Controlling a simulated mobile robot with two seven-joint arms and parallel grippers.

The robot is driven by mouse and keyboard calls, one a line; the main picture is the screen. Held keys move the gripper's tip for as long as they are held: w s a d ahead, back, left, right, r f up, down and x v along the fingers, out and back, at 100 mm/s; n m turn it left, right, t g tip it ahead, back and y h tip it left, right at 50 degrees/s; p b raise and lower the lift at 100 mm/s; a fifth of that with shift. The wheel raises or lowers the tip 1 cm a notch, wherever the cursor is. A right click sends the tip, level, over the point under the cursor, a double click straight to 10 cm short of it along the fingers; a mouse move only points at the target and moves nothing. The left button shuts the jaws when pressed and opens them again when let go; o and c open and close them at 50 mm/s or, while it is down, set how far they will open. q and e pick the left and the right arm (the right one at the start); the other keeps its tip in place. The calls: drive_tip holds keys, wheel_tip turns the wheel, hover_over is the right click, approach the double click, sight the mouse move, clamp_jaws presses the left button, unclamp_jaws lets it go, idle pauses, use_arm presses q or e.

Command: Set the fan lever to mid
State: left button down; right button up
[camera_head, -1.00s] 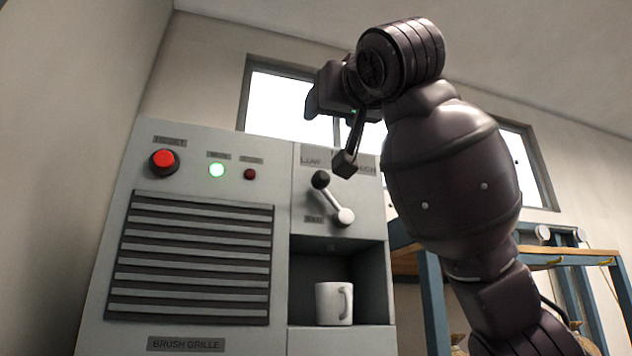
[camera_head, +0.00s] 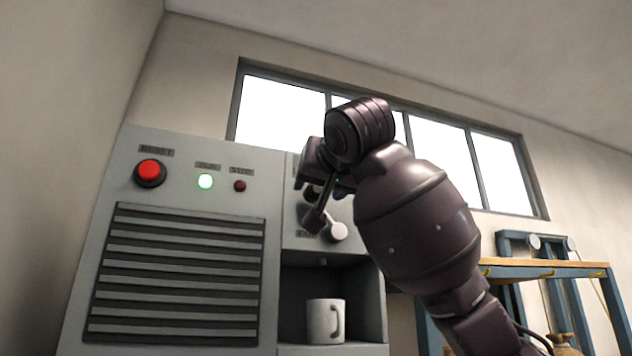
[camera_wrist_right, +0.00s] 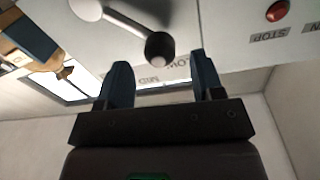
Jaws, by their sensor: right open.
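The fan lever has a white pivot (camera_head: 337,231) on the grey machine panel (camera_head: 290,233) and a dark round knob, mostly hidden behind my gripper in the head view. In the right wrist view the black knob (camera_wrist_right: 159,47) shows clearly, with its rod running to the white pivot (camera_wrist_right: 85,8). My right gripper (camera_head: 308,200) is in front of the lever. In the wrist view its two blue fingers (camera_wrist_right: 158,60) are apart, with the knob between and slightly beyond their tips. Labels LOW and MID show partly behind the fingers. My left gripper is not in view.
A white mug (camera_head: 325,320) stands in the recess below the lever. A blue-framed bench (camera_head: 540,268) stands at right.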

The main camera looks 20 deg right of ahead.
drive_tip(key=shift+w+p, duration=0.3)
drive_tip(key=shift+w, duration=1.15)
clamp_jaws()
